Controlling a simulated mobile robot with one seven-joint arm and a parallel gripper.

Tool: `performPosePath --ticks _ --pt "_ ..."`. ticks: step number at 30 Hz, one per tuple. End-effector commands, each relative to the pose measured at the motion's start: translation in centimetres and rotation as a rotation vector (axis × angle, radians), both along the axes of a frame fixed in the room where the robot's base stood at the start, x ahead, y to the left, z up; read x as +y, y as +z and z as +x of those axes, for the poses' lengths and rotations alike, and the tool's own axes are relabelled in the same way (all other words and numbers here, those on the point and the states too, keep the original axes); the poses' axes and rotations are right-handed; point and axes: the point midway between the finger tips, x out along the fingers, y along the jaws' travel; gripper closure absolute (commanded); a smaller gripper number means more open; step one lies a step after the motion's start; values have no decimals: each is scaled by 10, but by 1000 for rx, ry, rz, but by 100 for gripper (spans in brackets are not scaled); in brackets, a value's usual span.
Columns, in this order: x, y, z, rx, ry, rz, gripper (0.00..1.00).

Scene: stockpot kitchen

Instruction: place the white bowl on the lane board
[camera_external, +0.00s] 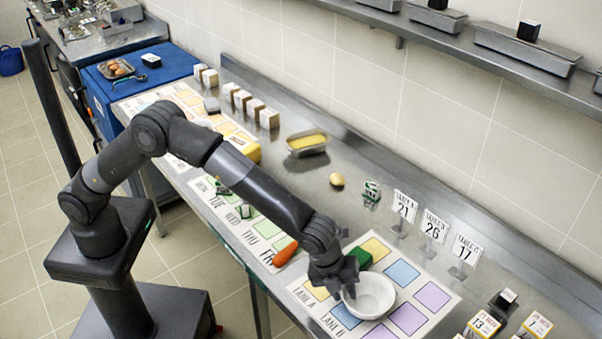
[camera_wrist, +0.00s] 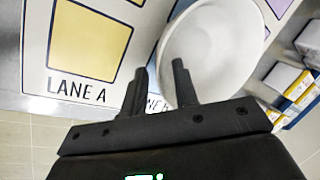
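The white bowl (camera_external: 369,296) stands upright on the lane board (camera_external: 417,285), toward its middle. My gripper (camera_external: 350,287) is low at the bowl's left rim in the external view. In the wrist view, the fingers (camera_wrist: 160,78) are spread apart, with the near edge of the bowl (camera_wrist: 210,50) between and beyond them. The right finger overlaps the bowl and the left finger is outside it. Whether either finger touches the bowl cannot be told. The board's yellow LANE A square (camera_wrist: 88,45) is clear.
A green block (camera_external: 360,257) lies on the board just behind the bowl. A carrot (camera_external: 285,254) lies to the left. Number cards (camera_external: 434,227) stand behind the board, and small labelled boxes (camera_external: 484,325) stand at its right. The board's right squares are free.

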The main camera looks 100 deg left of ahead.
Motion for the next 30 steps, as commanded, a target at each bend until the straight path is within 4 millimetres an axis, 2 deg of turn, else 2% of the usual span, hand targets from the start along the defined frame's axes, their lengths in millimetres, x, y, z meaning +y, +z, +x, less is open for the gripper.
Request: performPosePath --ticks 5,15,25,28,30 --pt "0 21 -6 -3 0 -1 73" --pt "0 88 -30 -4 0 -1 73" --pt "3 123 -45 -5 20 -5 73" --pt "12 141 -60 -14 77 -20 73" --pt "22 159 -78 -23 139 -38 73"
